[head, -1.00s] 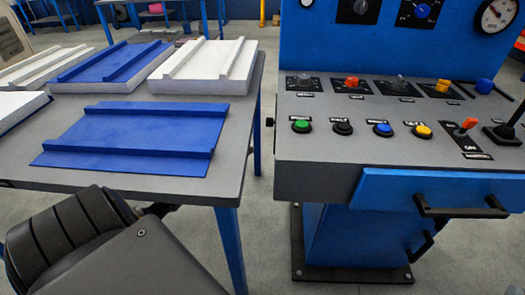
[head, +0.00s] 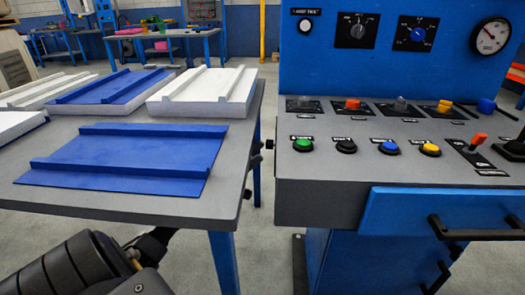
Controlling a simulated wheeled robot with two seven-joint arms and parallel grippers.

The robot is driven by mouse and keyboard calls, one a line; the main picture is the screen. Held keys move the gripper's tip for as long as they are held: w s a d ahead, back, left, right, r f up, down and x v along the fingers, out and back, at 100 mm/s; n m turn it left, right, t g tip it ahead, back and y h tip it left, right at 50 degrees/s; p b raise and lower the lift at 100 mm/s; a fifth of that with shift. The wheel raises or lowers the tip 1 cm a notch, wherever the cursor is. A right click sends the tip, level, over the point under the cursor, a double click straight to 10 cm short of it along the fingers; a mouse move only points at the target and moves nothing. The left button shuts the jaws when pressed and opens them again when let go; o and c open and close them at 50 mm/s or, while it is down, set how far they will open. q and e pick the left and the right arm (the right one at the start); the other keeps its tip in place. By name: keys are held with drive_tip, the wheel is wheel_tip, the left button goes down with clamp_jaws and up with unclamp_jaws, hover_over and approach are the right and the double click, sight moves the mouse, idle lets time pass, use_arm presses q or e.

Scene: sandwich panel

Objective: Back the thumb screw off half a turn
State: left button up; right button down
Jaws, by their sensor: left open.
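The thumb screw (head: 270,144) is a small dark knob on the left side of the grey console, near its top. It is too small to see how far it is turned. My left arm comes in at the bottom left and passes under the table. Small dark parts of my left gripper (head: 256,158) show past the table's right edge, just left of the thumb screw. The gripper is open, and most of it is hidden by the table. I cannot tell whether it touches the screw. My right gripper is not in view.
The grey table (head: 226,200) carries blue and white ribbed panels (head: 130,150). A narrow gap separates it from the console (head: 310,200). The console has coloured buttons (head: 389,147), switches, a gauge (head: 490,35) and a blue drawer (head: 400,215) with a black handle.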

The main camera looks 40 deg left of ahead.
sight(271, 145)
use_arm(q)
drive_tip(key=shift+x, duration=1.5)
drive_tip(key=shift+c, duration=0.2)
drive_tip(key=shift+a, duration=0.1)
clamp_jaws()
